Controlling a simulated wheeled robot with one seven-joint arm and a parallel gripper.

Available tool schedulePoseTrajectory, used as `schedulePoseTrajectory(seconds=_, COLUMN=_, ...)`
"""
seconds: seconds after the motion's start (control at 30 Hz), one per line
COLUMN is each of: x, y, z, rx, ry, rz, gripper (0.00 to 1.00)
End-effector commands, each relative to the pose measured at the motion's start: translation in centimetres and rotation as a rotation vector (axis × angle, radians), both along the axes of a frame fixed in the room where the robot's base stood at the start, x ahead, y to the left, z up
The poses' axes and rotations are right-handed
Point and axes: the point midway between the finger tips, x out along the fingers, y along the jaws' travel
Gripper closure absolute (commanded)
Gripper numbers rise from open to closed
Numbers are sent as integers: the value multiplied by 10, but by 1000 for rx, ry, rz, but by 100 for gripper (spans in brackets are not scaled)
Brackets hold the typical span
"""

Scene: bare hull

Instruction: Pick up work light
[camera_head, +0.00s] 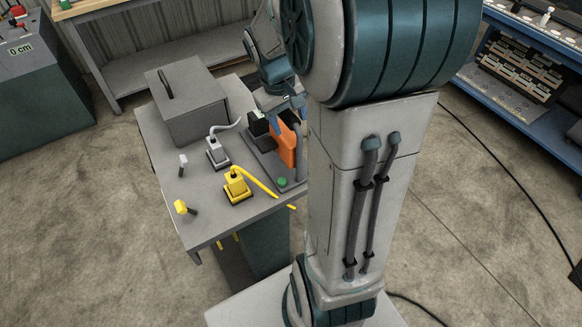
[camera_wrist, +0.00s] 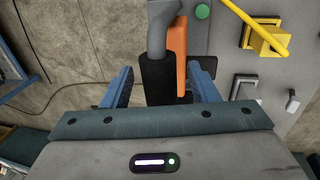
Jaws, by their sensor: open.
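An orange upright piece (camera_head: 287,145) stands on a grey plate at the right of the small table; it looks like the work light, though I cannot be sure. In the wrist view the orange piece (camera_wrist: 178,50) sits against a black grip (camera_wrist: 157,80) with a bent grey tube (camera_wrist: 157,28). My gripper (camera_wrist: 163,75) is open, its blue fingers either side of the black grip and orange piece, with a small gap visible at the left. In the head view my gripper (camera_head: 280,110) is over the orange piece, partly hidden by my arm.
The grey table (camera_head: 210,232) also holds a grey box (camera_head: 190,108), a grey plug (camera_head: 217,153), a yellow plug (camera_head: 237,186), a green button (camera_head: 282,182) and small switches. A workbench stands behind. A blue shelf (camera_head: 520,75) is at right. Open floor lies in front.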

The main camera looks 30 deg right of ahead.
Motion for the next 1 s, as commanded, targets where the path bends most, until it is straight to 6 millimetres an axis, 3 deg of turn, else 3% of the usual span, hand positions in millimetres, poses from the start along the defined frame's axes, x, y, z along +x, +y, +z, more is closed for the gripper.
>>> schedulePoseTrajectory(seconds=0.2, x=0, y=0, z=-1, rx=0, ry=0, rz=0, gripper=46)
schedulePoseTrajectory(seconds=0.4, x=0, y=0, z=-1, rx=0, ry=0, rz=-1, gripper=99)
schedulePoseTrajectory(seconds=0.77, x=1, y=0, z=4, rx=-2, ry=-6, rz=-1, gripper=99)
schedulePoseTrajectory(seconds=1.0, x=2, y=0, z=22, rx=-2, ry=-9, rz=0, gripper=99)
